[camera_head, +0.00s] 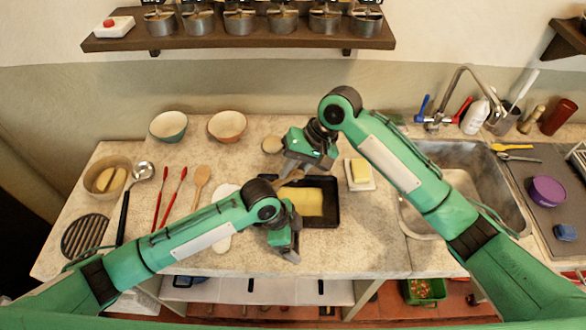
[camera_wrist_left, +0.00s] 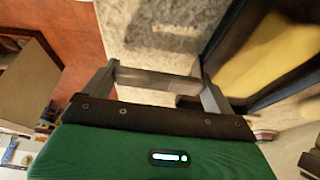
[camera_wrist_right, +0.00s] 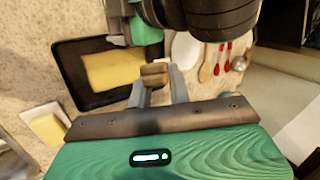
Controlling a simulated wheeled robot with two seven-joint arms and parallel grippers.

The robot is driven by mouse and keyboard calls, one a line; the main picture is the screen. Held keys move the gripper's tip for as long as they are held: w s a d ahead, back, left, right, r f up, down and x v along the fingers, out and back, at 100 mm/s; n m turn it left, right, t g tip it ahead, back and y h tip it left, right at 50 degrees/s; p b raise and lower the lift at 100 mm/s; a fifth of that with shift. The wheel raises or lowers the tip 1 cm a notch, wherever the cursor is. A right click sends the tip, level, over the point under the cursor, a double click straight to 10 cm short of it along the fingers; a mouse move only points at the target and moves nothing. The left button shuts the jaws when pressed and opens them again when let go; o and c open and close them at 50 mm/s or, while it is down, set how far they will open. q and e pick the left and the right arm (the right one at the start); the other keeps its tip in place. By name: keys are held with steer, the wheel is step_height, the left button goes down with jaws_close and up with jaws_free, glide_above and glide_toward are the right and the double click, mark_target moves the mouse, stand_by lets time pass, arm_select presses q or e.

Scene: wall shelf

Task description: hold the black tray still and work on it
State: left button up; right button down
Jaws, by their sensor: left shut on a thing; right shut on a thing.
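The black tray (camera_head: 332,208) lies on the worktop with a flat yellow slab (camera_head: 306,201) in it; the tray also shows in the right wrist view (camera_wrist_right: 72,72). My right gripper (camera_head: 287,174) is above the tray's far left corner, shut on a small brown wooden piece (camera_wrist_right: 155,70). Most of that piece is hidden in the head view.
A yellow block (camera_head: 361,170) on a white dish stands right of the tray. Two bowls (camera_head: 168,126) (camera_head: 227,125), a wooden spoon (camera_head: 202,177) and red utensils (camera_head: 178,185) lie left. A sink (camera_head: 480,185) is at right, a wall shelf (camera_head: 240,38) above.

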step_height(320, 180, down, 8)
steer(key=shift+d, duration=7.7)
steer(key=shift+a, duration=7.7)
steer(key=shift+r, duration=4.25)
arm_select(q)
steer(key=o, duration=1.3)
